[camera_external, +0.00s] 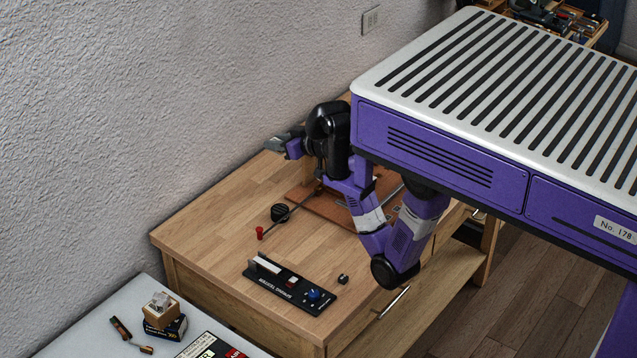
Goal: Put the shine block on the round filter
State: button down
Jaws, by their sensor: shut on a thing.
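My gripper (277,146) is at the end of my black and purple arm, raised above the back part of the wooden desk, close to the wall. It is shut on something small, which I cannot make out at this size. I cannot pick out the shine block for certain. I cannot tell for certain which thing is the round filter either; a round black piece (280,212) lies on the desk below and in front of my gripper, apart from it.
The wooden desk (200,235) holds a red peg (260,232), a black spring tester board (290,284), a small black cube (343,279) and a brown board (320,207) partly behind my arm. A white side table (150,345) carries a small box (166,328). The desk's left part is clear.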

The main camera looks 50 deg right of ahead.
aim_at(280, 209)
jog(key=shift+s+a+r+n+y, duration=0.3)
jog(key=shift+s+a+r+y, duration=0.1)
jog(key=shift+s+a+r, duration=0.15)
jog(key=shift+a+f, duration=0.15)
jog(key=shift+f, duration=0.1)
notch_tip(280, 209, down, 20)
jog(key=shift+r+b, duration=0.1)
jog(key=shift+b, duration=0.5)
jog(key=c, duration=1.1)
grip_release()
jog(key=shift+c, duration=0.2)
